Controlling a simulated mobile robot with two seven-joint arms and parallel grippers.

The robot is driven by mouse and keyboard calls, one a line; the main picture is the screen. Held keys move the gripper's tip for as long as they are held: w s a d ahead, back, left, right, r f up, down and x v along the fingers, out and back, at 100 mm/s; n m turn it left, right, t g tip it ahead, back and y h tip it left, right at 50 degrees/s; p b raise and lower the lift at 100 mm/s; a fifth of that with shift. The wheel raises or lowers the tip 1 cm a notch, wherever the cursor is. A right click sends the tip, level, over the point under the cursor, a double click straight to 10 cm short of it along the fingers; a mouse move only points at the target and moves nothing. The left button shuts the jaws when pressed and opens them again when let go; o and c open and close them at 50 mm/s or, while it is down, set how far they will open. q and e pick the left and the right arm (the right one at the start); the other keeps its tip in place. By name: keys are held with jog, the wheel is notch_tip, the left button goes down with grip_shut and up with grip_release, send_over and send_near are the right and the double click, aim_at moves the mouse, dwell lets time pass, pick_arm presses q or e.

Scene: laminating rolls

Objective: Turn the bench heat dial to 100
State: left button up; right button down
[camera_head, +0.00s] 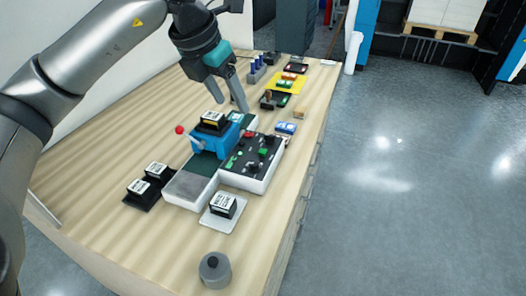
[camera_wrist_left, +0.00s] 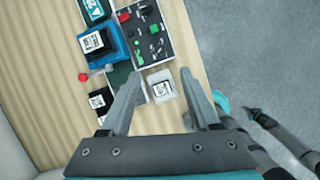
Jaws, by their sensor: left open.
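The bench control panel (camera_head: 232,180) is a white-edged box with a dark face on the wooden bench. It carries a red button (camera_head: 249,134), green parts and several dark knobs; I cannot tell which is the heat dial or read any setting. The panel also shows at the top of the left wrist view (camera_wrist_left: 166,68). My left gripper (camera_head: 232,104) is open and empty, pointing down, and appears above the far end of the blue machine (camera_head: 207,140). In the left wrist view, teal and dark links of my right arm show at right; its gripper's jaws are unclear.
The blue machine with a red-tipped lever (camera_head: 180,130) stands left of the panel. A labelled block on a white plate (camera_head: 216,222), dark blocks (camera_head: 143,195) and a grey cylinder (camera_head: 214,274) lie nearer. A yellow mat (camera_head: 279,85) is farther back. Open floor lies right.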

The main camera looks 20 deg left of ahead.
pick_arm(q)
notch_tip(320, 180, down, 4)
jog(key=b, duration=0.6)
send_near(254, 163)
jog(key=b+x, duration=0.2)
jog(key=x, duration=0.6)
jog(key=shift+f, duration=0.2)
pick_arm(e)
notch_tip(254, 163, down, 9)
jog(key=shift+s, duration=0.3)
pick_arm(q)
jog(key=shift+c, duration=0.2)
grip_shut()
